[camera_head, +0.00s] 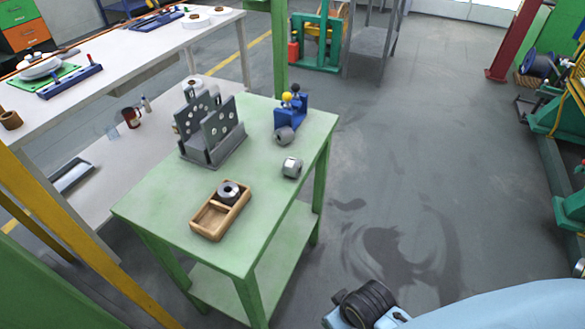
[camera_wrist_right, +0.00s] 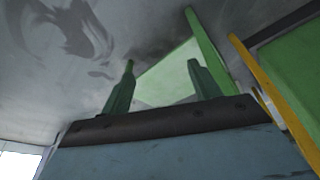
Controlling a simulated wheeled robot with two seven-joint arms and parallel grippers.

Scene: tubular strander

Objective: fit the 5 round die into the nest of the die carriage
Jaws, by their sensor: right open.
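A dark round die (camera_head: 228,191) with a central hole sits in the far compartment of a small wooden tray (camera_head: 208,235) on the green table. Two grey die-like pieces, one (camera_head: 291,167) near the right edge and one (camera_head: 284,135) by a blue stand (camera_head: 293,117), are also on the table; I cannot read any marking. A grey bracket with two upright plates with holes (camera_head: 222,128) stands at the back; I cannot tell which piece is the die carriage. My right gripper (camera_wrist_right: 160,70) is open and empty, its two green fingers apart. My left gripper is not in view.
The green table (camera_head: 160,208) has bare room around the tray. A long white bench (camera_head: 135,65) stands behind and left, with a yellow post (camera_head: 70,225) in front. The grey floor (camera_head: 400,180) right of the table is clear.

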